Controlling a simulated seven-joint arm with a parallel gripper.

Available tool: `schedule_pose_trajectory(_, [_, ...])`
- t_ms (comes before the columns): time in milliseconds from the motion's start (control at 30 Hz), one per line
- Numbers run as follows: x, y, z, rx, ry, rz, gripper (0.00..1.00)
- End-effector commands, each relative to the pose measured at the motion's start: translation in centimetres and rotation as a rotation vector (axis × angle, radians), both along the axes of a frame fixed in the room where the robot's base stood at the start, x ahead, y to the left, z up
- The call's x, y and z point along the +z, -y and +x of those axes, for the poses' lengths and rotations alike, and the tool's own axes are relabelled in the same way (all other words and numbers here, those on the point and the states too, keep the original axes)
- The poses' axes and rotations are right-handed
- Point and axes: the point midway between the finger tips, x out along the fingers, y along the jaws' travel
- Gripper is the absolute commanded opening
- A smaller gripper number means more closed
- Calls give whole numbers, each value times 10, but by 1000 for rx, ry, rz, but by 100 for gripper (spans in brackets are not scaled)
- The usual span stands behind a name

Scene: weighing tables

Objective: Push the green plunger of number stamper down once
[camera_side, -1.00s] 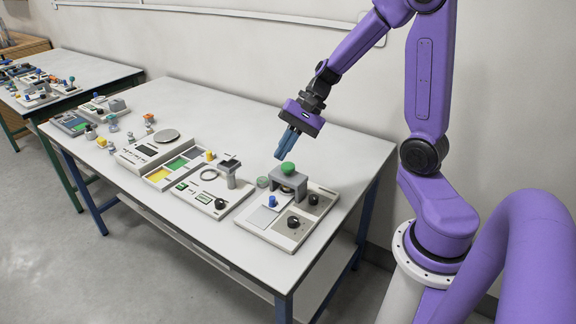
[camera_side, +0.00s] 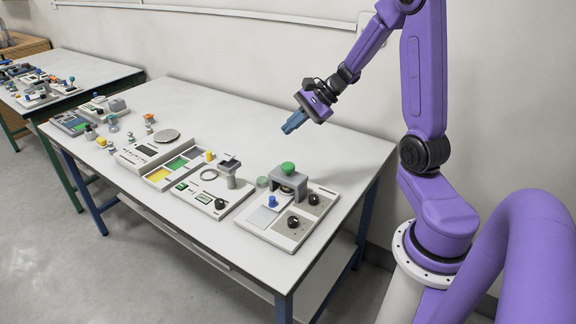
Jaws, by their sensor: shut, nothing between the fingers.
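The number stamper (camera_side: 289,180) is a grey bracket on the light board at the right end of the near table. Its green plunger (camera_side: 288,168) stands on top of the bracket. My gripper (camera_side: 287,130) has blue fingers that are shut and empty. It hangs in the air above the plunger, tilted with the fingers pointing down and left. It does not touch anything.
The board (camera_side: 262,228) also carries a blue knob (camera_side: 272,201) and black knobs (camera_side: 293,222). To the left are a device with a post (camera_side: 231,180), coloured trays (camera_side: 176,164) and a scale (camera_side: 166,136). The table's back right is clear.

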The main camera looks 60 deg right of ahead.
Motion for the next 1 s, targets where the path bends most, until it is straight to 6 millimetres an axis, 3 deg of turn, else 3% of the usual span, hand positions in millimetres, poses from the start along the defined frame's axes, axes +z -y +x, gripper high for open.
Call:
schedule_pose_trajectory(600, [-68, -1, -1, 1, -5, 3, 0])
schedule_pose_trajectory(1000, [-87, 0, -1, 2, -1, -1, 0])
